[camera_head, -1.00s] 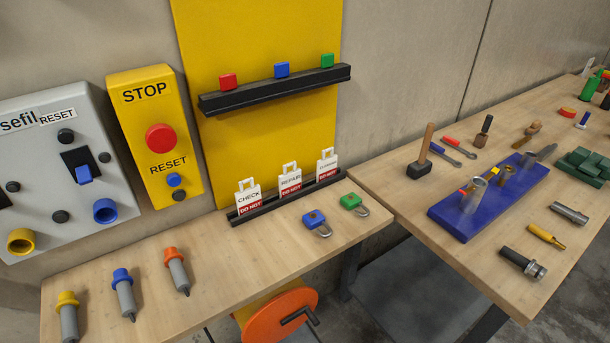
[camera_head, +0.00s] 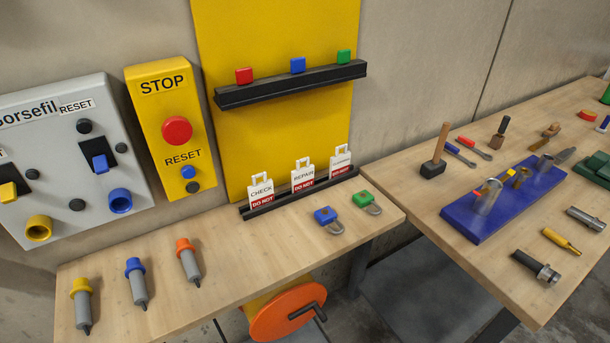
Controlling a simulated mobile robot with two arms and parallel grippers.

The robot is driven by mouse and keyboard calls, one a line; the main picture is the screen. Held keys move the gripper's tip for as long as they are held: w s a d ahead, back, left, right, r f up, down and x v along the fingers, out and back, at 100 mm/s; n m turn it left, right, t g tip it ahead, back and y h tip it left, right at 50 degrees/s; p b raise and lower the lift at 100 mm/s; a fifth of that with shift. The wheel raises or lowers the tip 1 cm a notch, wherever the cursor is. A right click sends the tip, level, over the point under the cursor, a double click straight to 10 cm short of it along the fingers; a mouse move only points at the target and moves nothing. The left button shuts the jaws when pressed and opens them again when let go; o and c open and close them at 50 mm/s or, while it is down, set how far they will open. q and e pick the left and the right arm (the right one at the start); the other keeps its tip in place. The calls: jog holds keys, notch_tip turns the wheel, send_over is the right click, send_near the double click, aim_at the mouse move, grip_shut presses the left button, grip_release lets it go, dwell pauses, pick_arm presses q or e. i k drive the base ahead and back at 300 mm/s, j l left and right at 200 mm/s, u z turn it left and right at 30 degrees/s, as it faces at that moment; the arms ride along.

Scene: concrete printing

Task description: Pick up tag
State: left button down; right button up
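Three white-and-red tags stand upright in a black rack (camera_head: 298,194) at the back of the near wooden table. The left tag (camera_head: 262,192) reads CHECK, the middle tag (camera_head: 304,176) reads REPAIR, and the lettering on the right tag (camera_head: 341,163) is too small to read surely. Each has a loop at its top and a red DO NOT band low down. Neither of my grippers is in view.
Yellow (camera_head: 81,305), blue (camera_head: 137,283) and orange (camera_head: 188,262) capped cylinders lie at left. A STOP box (camera_head: 170,125) and grey panel (camera_head: 62,160) are behind.

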aim_at(261, 193)
jog(key=l, duration=1.6)
jog(key=k+z, duration=0.05)
